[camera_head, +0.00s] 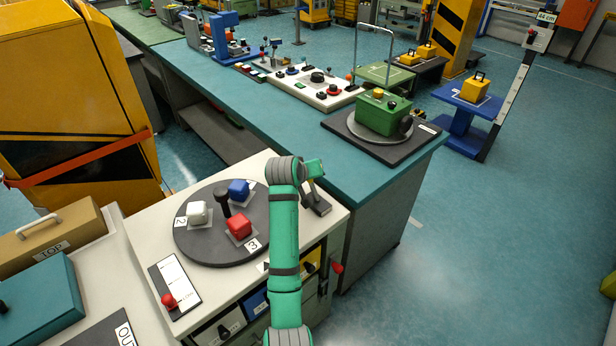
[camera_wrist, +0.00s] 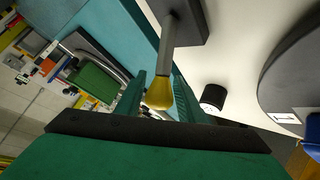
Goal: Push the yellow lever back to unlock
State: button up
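The lever (camera_wrist: 161,90) has a yellow bulb-shaped knob on a grey rod that rises from a dark base plate (camera_wrist: 187,22). In the head view, its dark base (camera_head: 319,206) sits at the right corner of the white table, and the knob is hidden by my gripper. My gripper (camera_head: 316,168) is over the lever. In the wrist view, the two green fingers of my gripper (camera_wrist: 159,84) stand apart, one on each side of the knob, with visible gaps. I cannot tell whether either finger touches it.
A dark turntable (camera_head: 190,245) with white, red and blue blocks is left of my arm. A black knob (camera_wrist: 213,97) stands close to the lever. A teal bench (camera_head: 350,178) with a green box (camera_head: 383,116) lies beyond. Open floor (camera_head: 440,250) is at the right.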

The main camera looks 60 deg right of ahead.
jog(key=shift+o, duration=0.4)
jog(key=shift+w+a, duration=0.1)
jog(key=shift+a+r, duration=0.2)
jog(key=v, duration=1)
jog(key=shift+a, duration=0.1)
